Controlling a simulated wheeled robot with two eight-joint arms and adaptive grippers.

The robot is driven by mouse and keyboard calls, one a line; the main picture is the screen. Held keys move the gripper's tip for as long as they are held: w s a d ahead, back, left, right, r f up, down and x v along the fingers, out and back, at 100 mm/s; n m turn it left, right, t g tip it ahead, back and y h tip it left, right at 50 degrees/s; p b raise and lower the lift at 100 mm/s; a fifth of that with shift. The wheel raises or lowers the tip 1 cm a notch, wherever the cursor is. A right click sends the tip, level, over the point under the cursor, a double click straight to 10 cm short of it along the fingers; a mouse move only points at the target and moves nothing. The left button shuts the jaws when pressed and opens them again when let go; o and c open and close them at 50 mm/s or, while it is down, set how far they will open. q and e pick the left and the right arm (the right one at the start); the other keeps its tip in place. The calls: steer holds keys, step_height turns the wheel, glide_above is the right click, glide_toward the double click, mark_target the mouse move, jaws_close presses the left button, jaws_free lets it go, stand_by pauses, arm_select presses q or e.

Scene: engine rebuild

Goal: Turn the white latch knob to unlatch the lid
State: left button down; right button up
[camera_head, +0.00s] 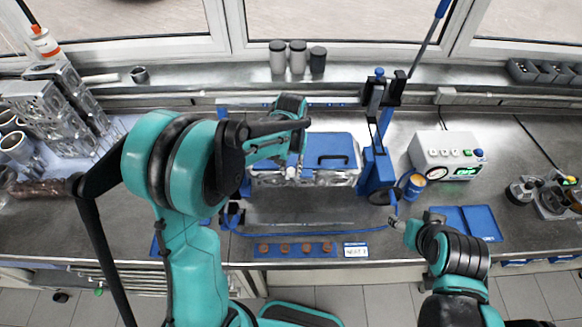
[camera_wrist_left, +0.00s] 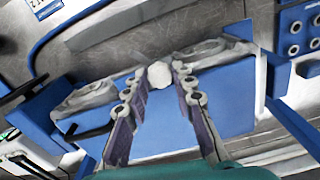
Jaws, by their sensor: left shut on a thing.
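The white latch knob (camera_wrist_left: 160,74) sits at the front edge of the blue lid (camera_wrist_left: 205,105). In the head view the blue lid (camera_head: 333,147) covers a silver case in the middle of the bench, and it lies flat. My left gripper (camera_head: 291,165) reaches down over the lid's left part. In the left wrist view my left gripper's (camera_wrist_left: 157,83) two fingertips are on either side of the knob, shut on it. The knob's turn angle is hard to read. My right gripper (camera_head: 397,223) hangs low at the right, away from the lid; its fingers are too small to read.
A blue press frame (camera_head: 376,168) stands right of the lid. A white control box (camera_head: 447,156) and a blue tray (camera_head: 465,224) are further right. A blue strip with several brown caps (camera_head: 295,249) lies at the front edge. Engine blocks (camera_head: 57,105) stand at left.

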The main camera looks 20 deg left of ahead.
arm_select(q)
steer(key=m+b, duration=0.1)
steer(key=m, duration=0.2)
steer(key=shift+m+b, duration=0.3)
steer(key=shift+b, duration=0.05)
steer(key=shift+m+b, duration=0.5)
steer(key=shift+m, duration=1.3)
steer(key=c, duration=1.3)
jaws_free()
steer(key=shift+o, duration=0.2)
steer(key=shift+r, duration=0.1)
